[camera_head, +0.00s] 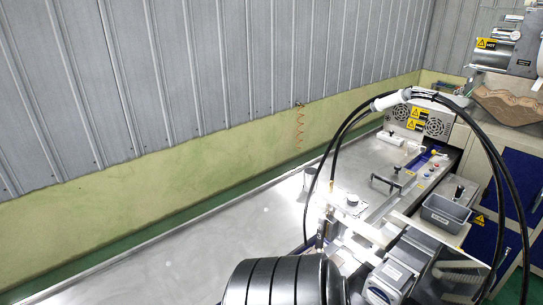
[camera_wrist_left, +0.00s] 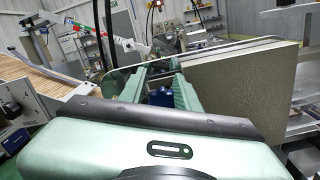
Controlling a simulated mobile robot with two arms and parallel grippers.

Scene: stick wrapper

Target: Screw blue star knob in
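In the left wrist view, the green fingers of my left gripper (camera_wrist_left: 158,84) reach forward from the pale green gripper body. A small dark blue part (camera_wrist_left: 160,97) shows between them, low down. It may be the blue star knob, but its shape is too small and shaded to tell. Whether the fingers touch it is not clear. No star-shaped knob can be made out in the head view. My right gripper is in neither view.
The head view shows a long steel machine bed (camera_head: 225,225) with a black handle (camera_head: 386,182), a grey bin (camera_head: 445,212) and two fans at its far end. Black hoses (camera_head: 497,165) arch over it. A beige panel (camera_wrist_left: 245,85) stands right of my left gripper.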

